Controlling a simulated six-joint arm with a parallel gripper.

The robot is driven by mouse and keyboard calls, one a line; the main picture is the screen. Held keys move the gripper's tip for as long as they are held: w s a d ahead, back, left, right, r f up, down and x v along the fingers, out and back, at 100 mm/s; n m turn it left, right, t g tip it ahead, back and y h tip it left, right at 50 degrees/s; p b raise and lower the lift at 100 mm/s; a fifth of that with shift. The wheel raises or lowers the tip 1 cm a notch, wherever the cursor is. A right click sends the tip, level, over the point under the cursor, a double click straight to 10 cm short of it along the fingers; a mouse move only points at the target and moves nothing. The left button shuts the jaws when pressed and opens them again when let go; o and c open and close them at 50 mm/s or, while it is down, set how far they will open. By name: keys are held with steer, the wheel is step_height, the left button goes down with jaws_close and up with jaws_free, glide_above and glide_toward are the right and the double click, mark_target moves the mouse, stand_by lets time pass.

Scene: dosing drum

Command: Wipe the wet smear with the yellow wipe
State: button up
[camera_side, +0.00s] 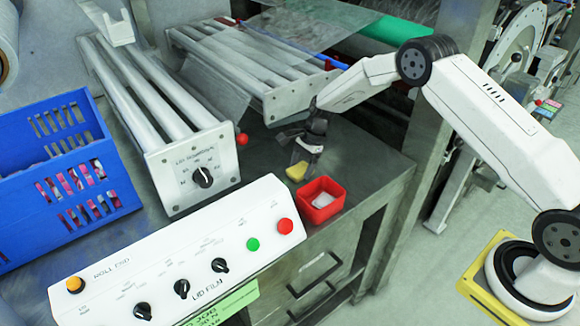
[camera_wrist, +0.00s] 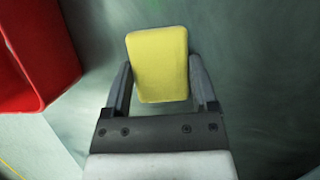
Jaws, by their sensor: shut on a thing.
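The yellow wipe (camera_wrist: 158,62) is a small block with rounded corners. In the wrist view it sits between the two fingers of my gripper (camera_wrist: 160,88), which is shut on it. In the side view the wipe (camera_side: 297,172) shows at the tips of my gripper (camera_side: 302,160), low over the dark metal table, just left of and behind the red bin. I cannot tell whether the wipe touches the table. No wet smear can be made out clearly in either view; faint lighter streaks show on the grey-green surface in the wrist view.
The red bin (camera_side: 322,212) with something whitish inside stands close by; it also shows in the wrist view (camera_wrist: 30,60). A white control panel (camera_side: 180,262) lies in front. Roller units (camera_side: 200,165) and a blue crate (camera_side: 60,215) are at left. Bare table (camera_side: 370,160) lies right.

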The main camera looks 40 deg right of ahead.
steer(key=shift+d, duration=0.8)
steer(key=shift+a, duration=5.2)
steer(key=shift+a+r, duration=0.15)
step_height(320, 180, up, 8)
steer(key=shift+s, duration=0.1)
